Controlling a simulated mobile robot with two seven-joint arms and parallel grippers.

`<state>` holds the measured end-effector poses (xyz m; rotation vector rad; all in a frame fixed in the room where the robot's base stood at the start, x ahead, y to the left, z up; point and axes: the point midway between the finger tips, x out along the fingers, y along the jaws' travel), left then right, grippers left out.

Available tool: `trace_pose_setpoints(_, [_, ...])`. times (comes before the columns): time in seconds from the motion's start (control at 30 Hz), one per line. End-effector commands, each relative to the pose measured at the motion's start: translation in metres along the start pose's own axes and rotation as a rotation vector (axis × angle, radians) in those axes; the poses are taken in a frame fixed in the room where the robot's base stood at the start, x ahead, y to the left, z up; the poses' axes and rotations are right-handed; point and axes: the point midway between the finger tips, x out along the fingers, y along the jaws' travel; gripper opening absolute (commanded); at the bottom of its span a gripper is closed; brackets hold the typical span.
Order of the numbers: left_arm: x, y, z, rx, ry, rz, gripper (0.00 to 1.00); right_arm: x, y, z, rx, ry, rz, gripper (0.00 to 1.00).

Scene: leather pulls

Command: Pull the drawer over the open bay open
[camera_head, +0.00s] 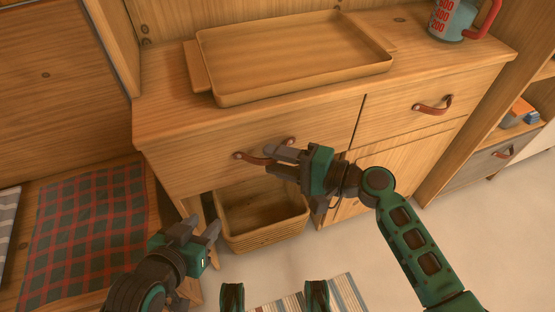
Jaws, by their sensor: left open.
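The wooden drawer (205,160) over the open bay is in the cabinet's left half, and its front looks flush with the cabinet. Its brown leather pull (250,157) is a strap fixed at both ends, partly hidden by my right gripper. My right gripper (271,160) is at the pull, its two fingers pointing left; whether the strap is between them, and whether they grip it, I cannot tell. The open bay below holds a wooden basket (262,237). My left gripper (203,226) is open and empty, low in front of the bay, apart from the drawer.
A wooden tray (300,85) and a measuring jug (453,20) with a red handle stand on the cabinet top. A second drawer (400,115) with a leather pull is at right, above a door. A plaid cloth (85,230) lies on the left bench. A striped rug (340,292) is on the floor.

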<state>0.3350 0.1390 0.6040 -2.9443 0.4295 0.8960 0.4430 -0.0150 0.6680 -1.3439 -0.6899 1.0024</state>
Motion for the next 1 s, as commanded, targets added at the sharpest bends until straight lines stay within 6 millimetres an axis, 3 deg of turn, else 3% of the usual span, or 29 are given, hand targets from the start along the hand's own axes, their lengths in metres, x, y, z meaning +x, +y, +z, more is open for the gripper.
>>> trace_pose_setpoints(0.3, [0.0000,0.0007,-0.0006,-0.002,0.001,0.001,0.43,0.0027,-0.0003,0.0000,-0.001,0.000,0.000,0.38])
trace_pose_setpoints(0.7, [0.0013,0.0005,0.0027,-0.004,-0.007,0.000,0.43,0.0023,0.0000,0.0000,0.000,0.000,0.001,0.00])
trace_pose_setpoints(1.0, [0.0015,0.0001,0.0030,-0.004,-0.007,-0.001,0.43,0.0022,0.0003,0.0001,0.000,0.000,0.001,0.00])
